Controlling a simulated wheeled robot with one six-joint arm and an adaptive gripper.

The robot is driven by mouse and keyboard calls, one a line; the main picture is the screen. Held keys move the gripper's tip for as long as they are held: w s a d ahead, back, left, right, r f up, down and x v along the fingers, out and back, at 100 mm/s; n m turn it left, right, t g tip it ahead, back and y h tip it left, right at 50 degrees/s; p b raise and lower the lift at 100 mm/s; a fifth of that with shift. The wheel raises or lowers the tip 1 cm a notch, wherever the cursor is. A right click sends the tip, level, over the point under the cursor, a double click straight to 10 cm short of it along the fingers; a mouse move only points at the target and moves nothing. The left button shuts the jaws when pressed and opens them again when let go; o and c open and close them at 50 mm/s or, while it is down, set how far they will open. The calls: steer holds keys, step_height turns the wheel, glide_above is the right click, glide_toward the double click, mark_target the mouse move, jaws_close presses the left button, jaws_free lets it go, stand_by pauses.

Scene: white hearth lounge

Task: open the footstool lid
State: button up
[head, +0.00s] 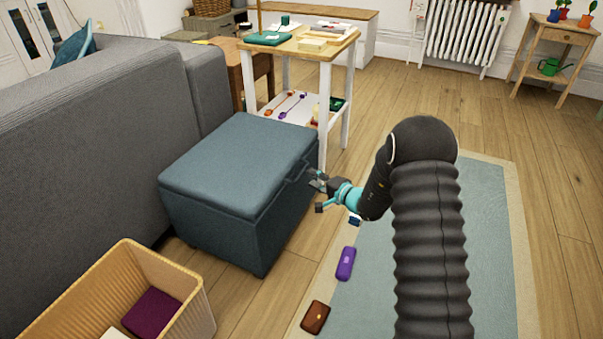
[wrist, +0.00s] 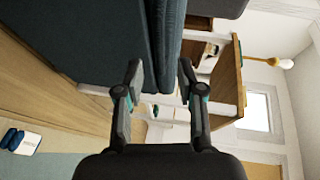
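The footstool (head: 225,165) is a blue-grey upholstered box beside the sofa, with its lid (head: 240,150) lying shut on top. A handle-like tab (head: 298,170) shows on the lid's right edge. My gripper (head: 319,190) is at that side of the footstool, just beyond the tab. In the wrist view my gripper (wrist: 160,78) is open, its two fingers apart. The lid's edge (wrist: 167,50) reaches between the fingertips, with the footstool's side (wrist: 95,40) to the left. I cannot tell whether either finger touches it.
A grey sofa (head: 85,120) stands left of the footstool. A wicker basket (head: 180,280) is in front. A white-legged side table (head: 325,110) stands close behind. A purple case (head: 346,263) and a brown wallet (head: 316,317) lie along the rug (head: 480,220).

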mark_target(302, 171)
steer(key=x, duration=0.6)
steer(key=shift+w+a+f, duration=0.1)
steer(key=shift+w+a, duration=0.1)
steer(key=shift+a, duration=0.05)
jaws_close()
